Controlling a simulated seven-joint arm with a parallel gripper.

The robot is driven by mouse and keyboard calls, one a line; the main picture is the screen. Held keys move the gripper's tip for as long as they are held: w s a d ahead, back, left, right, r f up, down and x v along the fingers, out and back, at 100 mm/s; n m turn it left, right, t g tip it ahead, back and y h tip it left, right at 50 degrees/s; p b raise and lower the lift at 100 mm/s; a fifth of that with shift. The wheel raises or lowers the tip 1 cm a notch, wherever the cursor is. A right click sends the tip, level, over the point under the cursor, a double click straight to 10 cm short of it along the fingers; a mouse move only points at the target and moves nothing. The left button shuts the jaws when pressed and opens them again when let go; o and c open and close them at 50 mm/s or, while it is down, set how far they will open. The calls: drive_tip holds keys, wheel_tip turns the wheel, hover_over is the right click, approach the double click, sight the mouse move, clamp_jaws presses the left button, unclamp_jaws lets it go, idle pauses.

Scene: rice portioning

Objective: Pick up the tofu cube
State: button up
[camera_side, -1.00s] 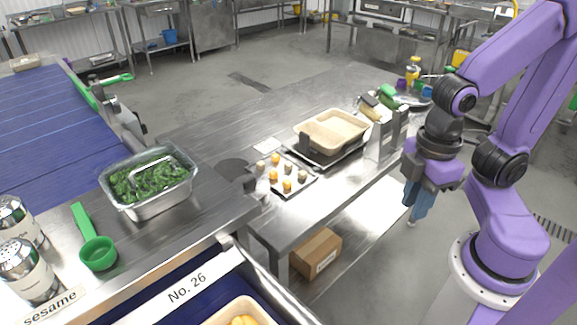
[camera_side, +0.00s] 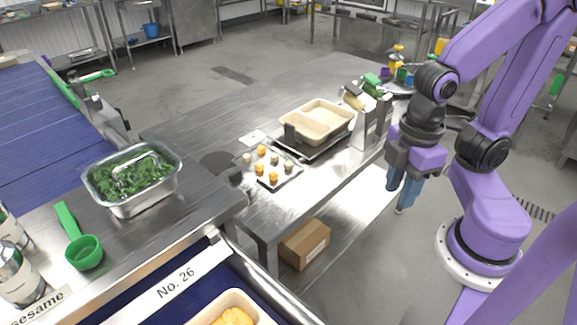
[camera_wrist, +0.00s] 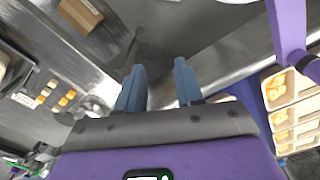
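A small tray (camera_side: 290,181) on the steel table holds several small pieces in rows. Some are orange (camera_side: 260,170) and some are pale beige (camera_side: 275,159). The pale ones look like tofu cubes, but they are too small to be sure. The tray also shows at the left of the wrist view, with orange pieces (camera_wrist: 63,101) on it. My gripper (camera_side: 404,191) hangs beside the table's right edge, well away from the tray. In the wrist view its two blue fingers (camera_wrist: 160,88) are apart with nothing between them.
A beige two-part container (camera_side: 318,121) stands behind the small tray, with dark and grey bins to its right. A steel pan of greens (camera_side: 130,181) and a green scoop (camera_side: 84,252) are at the left. A cardboard box (camera_side: 304,244) sits on the lower shelf.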

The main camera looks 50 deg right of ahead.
drive_tip(key=n, duration=0.5)
hover_over(288, 163)
drive_tip(key=f, duration=1.2)
drive_tip(key=shift+s+a, duration=0.15)
drive_tip(key=shift+a, duration=0.1)
drive_tip(key=shift+d+f, duration=0.2)
drive_tip(key=shift+f, duration=1.1)
drive_tip(key=shift+d+f, duration=0.15)
drive_tip(key=shift+f, duration=1.15)
clamp_jaws()
